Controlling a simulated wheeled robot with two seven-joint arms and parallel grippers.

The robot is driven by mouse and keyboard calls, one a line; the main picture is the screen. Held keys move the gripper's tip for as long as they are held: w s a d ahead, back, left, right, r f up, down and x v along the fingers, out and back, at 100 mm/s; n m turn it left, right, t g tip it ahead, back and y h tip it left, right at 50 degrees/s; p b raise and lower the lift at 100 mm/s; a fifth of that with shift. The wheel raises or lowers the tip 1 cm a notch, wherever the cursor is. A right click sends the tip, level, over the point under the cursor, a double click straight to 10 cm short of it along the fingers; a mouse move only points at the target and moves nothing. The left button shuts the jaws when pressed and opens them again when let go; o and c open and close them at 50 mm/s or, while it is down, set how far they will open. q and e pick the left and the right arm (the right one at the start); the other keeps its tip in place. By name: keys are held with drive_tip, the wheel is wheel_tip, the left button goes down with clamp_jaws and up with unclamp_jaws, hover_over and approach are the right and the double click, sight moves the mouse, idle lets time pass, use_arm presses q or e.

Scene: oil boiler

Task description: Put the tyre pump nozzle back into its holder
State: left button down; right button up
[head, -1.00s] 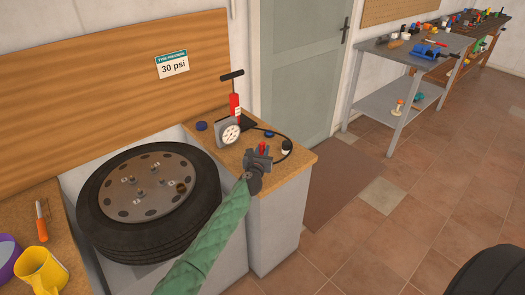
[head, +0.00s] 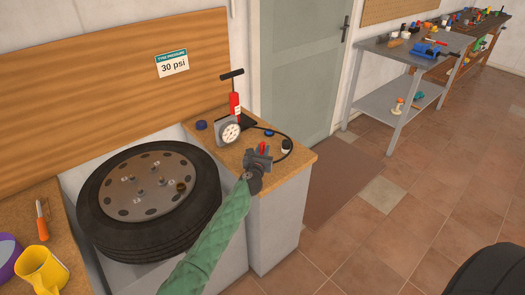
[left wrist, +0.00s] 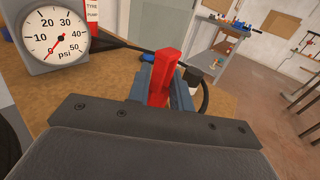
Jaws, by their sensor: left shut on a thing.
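My left gripper (head: 260,157) is shut on a red piece (head: 262,147), which looks like the tyre pump nozzle, over the right worktop. The red piece stands up between the fingers in the left wrist view (left wrist: 160,80); its lower part is hidden. The red tyre pump (head: 235,105) with a black handle stands at the back of this worktop. A black hose (head: 288,140) loops from the pump side toward my gripper; its end is hidden. A small black-and-white piece (head: 286,146) stands beside the hose; I cannot tell whether it is the holder. My right gripper is out of view.
A pressure gauge (head: 230,132) stands in front of the pump, left of my gripper. Blue caps (head: 201,126) lie on the worktop. A tyre (head: 150,200) lies left of the worktop. The worktop's right edge (head: 308,163) is close to my gripper.

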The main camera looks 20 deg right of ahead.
use_arm(q)
drive_tip(key=shift+f+b, duration=0.7)
drive_tip(key=shift+f, duration=0.3)
drive_tip(key=c, duration=1.2)
unclamp_jaws()
drive_tip(key=shift+o, duration=0.2)
